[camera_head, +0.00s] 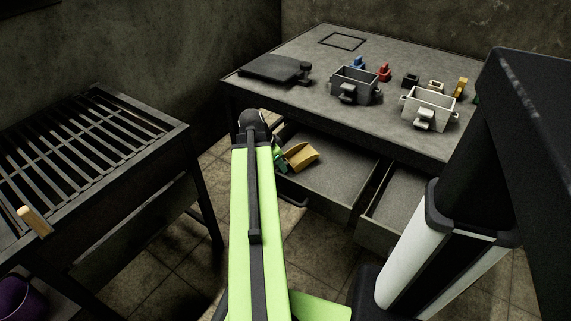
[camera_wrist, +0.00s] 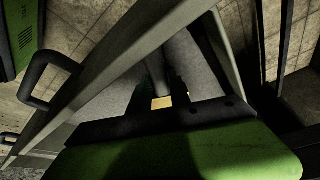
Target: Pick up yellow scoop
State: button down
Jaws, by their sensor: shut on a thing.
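The yellow scoop (camera_head: 301,156) is in the left open drawer under the table, near the drawer's left end, tilted. My gripper (camera_wrist: 176,96) is shut on it; a small yellow patch of the scoop (camera_wrist: 162,103) shows between the dark fingers in the wrist view. In the head view my green arm hides most of the gripper and the scoop's near end. I cannot tell whether the scoop touches the drawer floor.
The open drawer (camera_head: 330,186) has walls around the gripper and a bare floor to the right. A second drawer (camera_head: 392,209) is open beside it. Grey boxes (camera_head: 354,86) and small coloured pieces stand on the table (camera_head: 300,105). A slatted table (camera_head: 150,192) stands left.

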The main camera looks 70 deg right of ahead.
jog(key=shift+r, duration=0.1)
notch_tip(320, 180, up, 18)
jog(key=p, duration=1.8)
jog(key=c, duration=1.9)
grip_release()
grip_shut()
